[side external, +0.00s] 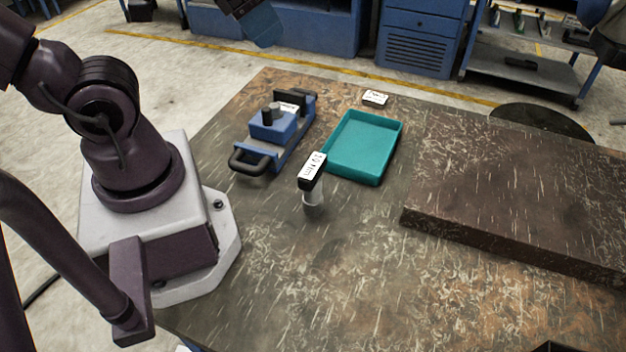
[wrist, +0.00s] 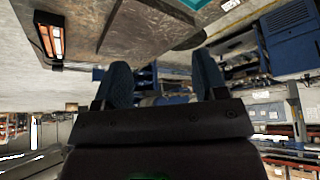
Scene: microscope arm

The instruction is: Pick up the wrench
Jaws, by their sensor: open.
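I cannot pick out a plain wrench for certain. An upright tool (side external: 312,172) with a black head, a white label that seems to read "20 Nm" and a pale shaft stands on the table in the side view; it may be the wrench. It is not visible in the wrist view. In the wrist view my gripper (wrist: 163,80) has two blue fingers spread wide with nothing between them. What looks like its blue fingertip part (side external: 264,28) shows at the top of the side view, beyond the table and well away from the upright tool.
A blue fixture with a black handle (side external: 270,130) lies left of a teal tray (side external: 336,174). A small white-labelled item (side external: 375,98) sits behind the tray. A raised brown slab (side external: 520,190) fills the right. The front table is mostly clear. A black orange-lit box (wrist: 50,40) shows in the wrist view.

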